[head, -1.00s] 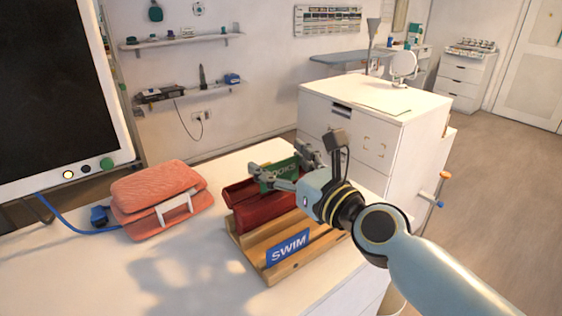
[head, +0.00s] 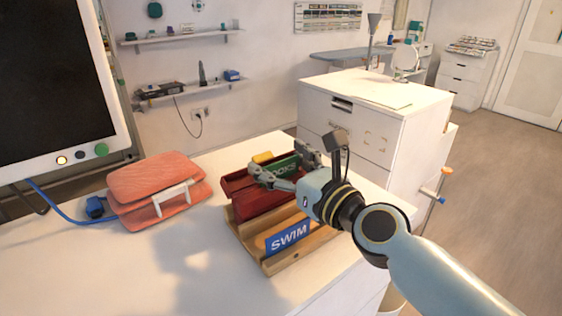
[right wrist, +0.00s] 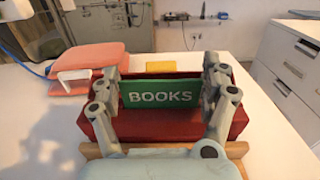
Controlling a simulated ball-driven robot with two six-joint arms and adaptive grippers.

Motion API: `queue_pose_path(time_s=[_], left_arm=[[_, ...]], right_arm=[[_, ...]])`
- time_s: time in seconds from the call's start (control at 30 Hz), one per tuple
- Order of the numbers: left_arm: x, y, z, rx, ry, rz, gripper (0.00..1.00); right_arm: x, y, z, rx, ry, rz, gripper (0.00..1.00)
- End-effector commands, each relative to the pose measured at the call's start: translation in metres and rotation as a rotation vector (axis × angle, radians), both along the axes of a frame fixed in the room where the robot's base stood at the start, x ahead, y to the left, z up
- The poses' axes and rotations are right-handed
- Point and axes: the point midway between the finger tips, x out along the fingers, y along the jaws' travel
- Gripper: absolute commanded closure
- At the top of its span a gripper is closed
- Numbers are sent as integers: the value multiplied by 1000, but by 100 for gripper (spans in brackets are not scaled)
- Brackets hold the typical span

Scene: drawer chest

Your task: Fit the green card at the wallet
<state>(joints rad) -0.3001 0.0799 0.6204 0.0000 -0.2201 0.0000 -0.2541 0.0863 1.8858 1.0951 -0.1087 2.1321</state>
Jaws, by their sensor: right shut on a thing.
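The green card (head: 283,168) reads "BOOKS" and stands upright, its long edge level. My right gripper (head: 280,164) is shut on its two short ends. The dark red wallet (head: 262,201) lies open on the wooden stand (head: 296,262). In the right wrist view, the card (right wrist: 161,94) is in front of the back part of the wallet (right wrist: 180,129), its lower edge close to the wallet's front part. Whether that edge is inside a pocket cannot be told. My left gripper is not in view.
A blue "SWIM" card (head: 288,238) stands at the front of the stand. A yellow piece (head: 262,157) shows behind the wallet. A pink case (head: 150,188) with a white handle lies to the left, near a monitor (head: 55,90). The front left of the table is clear.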

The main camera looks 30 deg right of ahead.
Motion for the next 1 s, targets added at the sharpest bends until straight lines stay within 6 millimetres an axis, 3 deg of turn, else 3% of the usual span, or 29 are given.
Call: queue_pose_path(time_s=[0.3, 0.33, 0.47, 1.0], left_arm=[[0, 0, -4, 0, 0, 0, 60], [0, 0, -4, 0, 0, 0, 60], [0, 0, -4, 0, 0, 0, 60], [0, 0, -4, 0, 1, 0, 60]], right_arm=[[0, 0, -4, 0, 1, 0, 38], [0, 0, -5, 0, 2, 0, 17], [0, 0, -5, 1, 2, 0, 0], [-1, 0, -6, 0, 5, 1, 0]])
